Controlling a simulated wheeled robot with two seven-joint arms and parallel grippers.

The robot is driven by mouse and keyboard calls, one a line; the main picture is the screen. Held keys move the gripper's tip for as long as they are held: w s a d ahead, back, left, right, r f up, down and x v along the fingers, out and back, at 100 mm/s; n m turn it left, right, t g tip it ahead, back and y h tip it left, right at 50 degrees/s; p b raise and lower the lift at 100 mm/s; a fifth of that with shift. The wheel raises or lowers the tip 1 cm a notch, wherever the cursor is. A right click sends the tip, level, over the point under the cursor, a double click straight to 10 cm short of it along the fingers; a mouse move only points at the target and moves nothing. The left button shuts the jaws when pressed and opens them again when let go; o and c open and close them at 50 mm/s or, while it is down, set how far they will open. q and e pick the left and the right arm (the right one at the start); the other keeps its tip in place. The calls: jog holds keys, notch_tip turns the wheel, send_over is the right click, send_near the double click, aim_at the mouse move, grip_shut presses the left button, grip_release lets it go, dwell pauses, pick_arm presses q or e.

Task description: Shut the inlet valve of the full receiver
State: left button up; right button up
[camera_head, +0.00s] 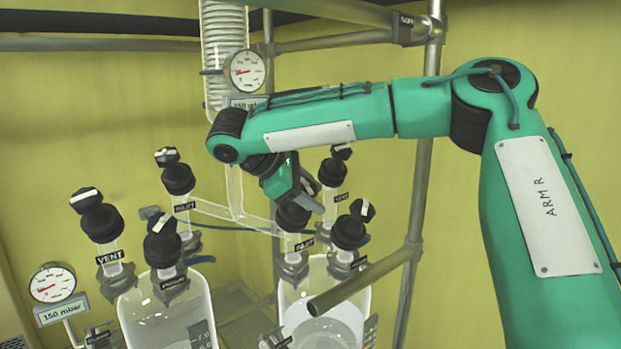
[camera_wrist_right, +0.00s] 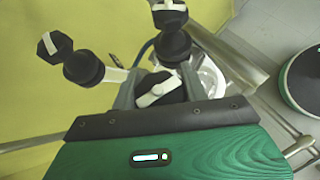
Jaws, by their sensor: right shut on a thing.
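Two glass receivers stand side by side in the head view, the left one (camera_head: 140,318) and the right one (camera_head: 349,312). Each carries black valves on its lid. My right gripper (camera_head: 299,196) reaches down from above to the right receiver's inlet valve (camera_head: 293,218), labelled INLET. In the right wrist view the valve's black knob (camera_wrist_right: 158,90), with a slanted white bar, sits between my grey fingers, which are shut on it. The left receiver's inlet valve (camera_head: 178,178) is free. I cannot tell clearly which receiver is fuller. My left gripper is not in view.
Close to my gripper stand the right receiver's vent valve (camera_head: 333,172) and another valve (camera_head: 350,230). A glass branch pipe (camera_head: 236,195) leads to both inlets. A metal rail (camera_head: 368,282) crosses in front of the right receiver. Gauges (camera_head: 247,70) and (camera_head: 52,284) read near 150 mbar labels.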

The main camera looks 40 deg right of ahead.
jog(key=shift+s+m+g+y+p, duration=0.1)
jog(key=shift+m+g+y+p, duration=0.5)
jog(key=shift+m+p, duration=0.15)
jog(key=o, duration=1)
